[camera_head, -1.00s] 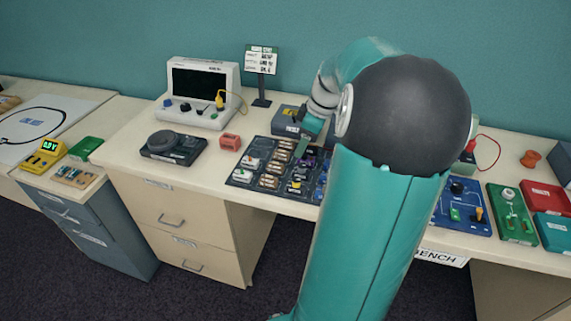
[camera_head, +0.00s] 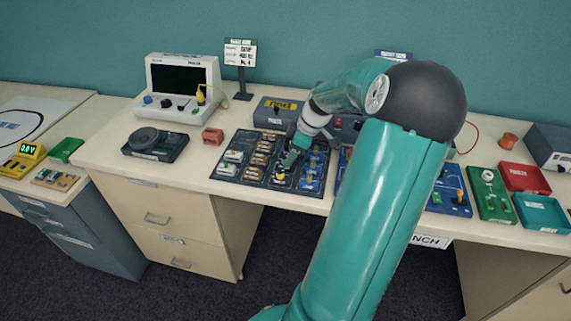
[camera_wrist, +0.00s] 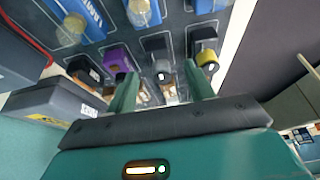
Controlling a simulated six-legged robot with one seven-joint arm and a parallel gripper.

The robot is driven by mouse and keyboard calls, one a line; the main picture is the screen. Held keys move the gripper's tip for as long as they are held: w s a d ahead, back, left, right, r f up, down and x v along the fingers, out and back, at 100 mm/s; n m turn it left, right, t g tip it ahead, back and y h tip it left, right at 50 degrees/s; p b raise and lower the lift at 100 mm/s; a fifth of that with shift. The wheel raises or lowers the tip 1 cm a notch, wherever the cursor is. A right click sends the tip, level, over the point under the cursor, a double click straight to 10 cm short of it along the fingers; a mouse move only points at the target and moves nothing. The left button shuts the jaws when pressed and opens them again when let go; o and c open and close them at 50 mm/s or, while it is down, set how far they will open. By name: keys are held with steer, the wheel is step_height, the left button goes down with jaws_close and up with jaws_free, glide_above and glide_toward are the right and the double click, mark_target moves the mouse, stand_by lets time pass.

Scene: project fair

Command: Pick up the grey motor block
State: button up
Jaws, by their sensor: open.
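The grey motor block (camera_wrist: 161,66), a dark block with a pale grey round face, lies in a slot of the dark parts tray in the wrist view. My gripper (camera_wrist: 160,76) is open, with one finger to each side of it in that view. I cannot tell whether the fingers touch it or how far above it they are. A purple block (camera_wrist: 117,57) lies to its left and a block with a yellow round face (camera_wrist: 207,60) to its right. In the head view my gripper (camera_head: 291,161) is over the tray (camera_head: 222,171), and the grey block cannot be made out.
Blue modules (camera_wrist: 85,18) fill the row beyond in the wrist view. A dark grey box (camera_head: 277,113) stands behind the tray. A red block (camera_head: 212,136) and a black device (camera_head: 155,143) are to the left. Green and red boxes (camera_head: 525,177) lie at right.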

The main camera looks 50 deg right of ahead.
steer(key=x, duration=0.4)
steer(key=shift+r, duration=0.1)
steer(key=shift+c, duration=0.2)
steer(key=c, duration=1.1)
steer(key=shift+o, duration=0.2)
steer(key=shift+r, duration=0.15)
